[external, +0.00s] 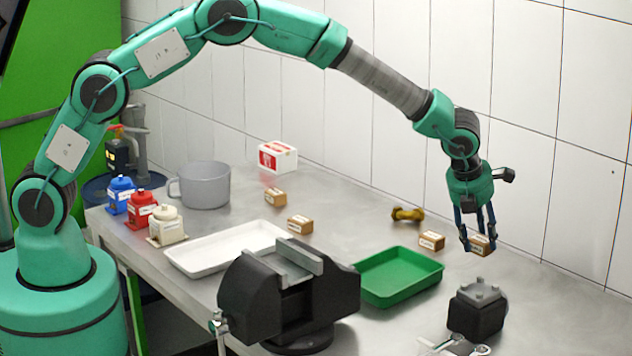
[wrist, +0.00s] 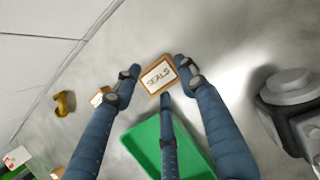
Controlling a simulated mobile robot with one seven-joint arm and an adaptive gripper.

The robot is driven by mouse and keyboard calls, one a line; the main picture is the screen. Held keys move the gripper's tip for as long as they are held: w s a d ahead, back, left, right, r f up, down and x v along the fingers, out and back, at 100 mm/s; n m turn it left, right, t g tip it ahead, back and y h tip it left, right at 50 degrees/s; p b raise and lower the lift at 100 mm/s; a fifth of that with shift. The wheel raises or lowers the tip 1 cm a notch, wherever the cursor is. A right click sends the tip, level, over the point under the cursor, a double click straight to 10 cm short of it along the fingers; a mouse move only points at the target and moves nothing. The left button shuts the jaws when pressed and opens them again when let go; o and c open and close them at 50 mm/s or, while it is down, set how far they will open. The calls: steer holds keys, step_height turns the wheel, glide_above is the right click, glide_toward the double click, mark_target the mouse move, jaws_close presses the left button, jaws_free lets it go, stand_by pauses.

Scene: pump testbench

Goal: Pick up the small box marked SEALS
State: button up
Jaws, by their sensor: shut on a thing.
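The small brown box marked SEALS (wrist: 158,76) shows its white label between my fingertips in the wrist view. In the external view the box (external: 482,245) is held at the far right, near the back wall. My gripper (external: 478,240) points down and is shut on it, with three blue fingers around its sides. In the wrist view the gripper (wrist: 156,84) hides part of the box's edges. The box looks larger than the similar box near it and appears raised off the table, but the height is hard to tell.
Another small box (external: 431,240) stands just left of my gripper, near a brass fitting (external: 407,214). A green tray (external: 434,276) lies in front, beside a black vise (external: 250,300). A dark pump part (external: 476,312) stands at the front right. The wall is close behind.

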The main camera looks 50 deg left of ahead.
mark_target(484, 237)
steer(key=shift+r+p, duration=0.3)
steer(key=shift+r, duration=1.5)
